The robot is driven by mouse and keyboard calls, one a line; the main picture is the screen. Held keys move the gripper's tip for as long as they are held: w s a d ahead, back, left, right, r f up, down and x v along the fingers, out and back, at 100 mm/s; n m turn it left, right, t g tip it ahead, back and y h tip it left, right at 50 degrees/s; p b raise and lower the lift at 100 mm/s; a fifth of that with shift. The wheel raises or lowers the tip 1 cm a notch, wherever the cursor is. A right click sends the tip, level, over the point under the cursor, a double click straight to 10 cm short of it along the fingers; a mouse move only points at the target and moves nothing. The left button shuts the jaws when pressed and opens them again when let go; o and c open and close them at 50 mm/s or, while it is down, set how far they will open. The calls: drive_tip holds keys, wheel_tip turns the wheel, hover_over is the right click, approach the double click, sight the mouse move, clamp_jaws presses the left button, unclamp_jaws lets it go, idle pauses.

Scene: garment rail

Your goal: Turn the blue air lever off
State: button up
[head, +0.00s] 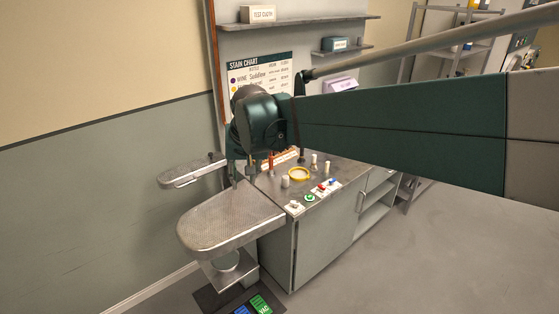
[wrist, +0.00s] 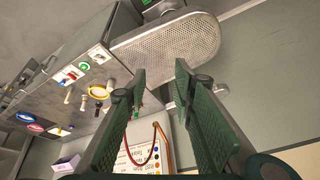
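A small white plate with red and blue levers (head: 328,185) is on the metal counter top, right of a green round button (head: 310,197). The plate also shows in the wrist view (wrist: 70,74) at the upper left, below the green button. The levers are too small to tell their exact position. My gripper (wrist: 160,75) is open and empty in the wrist view, its two green fingers apart, with the perforated board beyond the tips. It is left of the lever plate in the head view, partly hidden by my wrist, and not touching the levers.
The perforated metal board (head: 228,222) juts out left of the counter (head: 345,170), with a smaller board (head: 190,172) behind it. A yellow ring (head: 299,174) and several short upright pieces stand near the levers. Floor pedals (head: 261,304) lie below. The floor at right is clear.

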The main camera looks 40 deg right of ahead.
drive_tip(key=w+d+f+m+g+p, duration=0.1)
drive_tip(key=w+d+m, duration=0.1)
drive_tip(key=w+d, duration=0.35)
drive_tip(key=w+d+f+m+g, duration=0.1)
drive_tip(key=w+d, duration=0.1)
drive_tip(key=d, duration=0.6)
drive_tip(key=m+g+y+p, duration=0.1)
drive_tip(key=m+g+p, duration=0.2)
drive_tip(key=m, duration=0.6)
approach(332, 180)
drive_tip(key=shift+a, duration=0.25)
drive_tip(key=shift+s+d+f, duration=0.15)
drive_tip(key=shift+d+f, duration=0.2)
drive_tip(key=shift+f, duration=3.9)
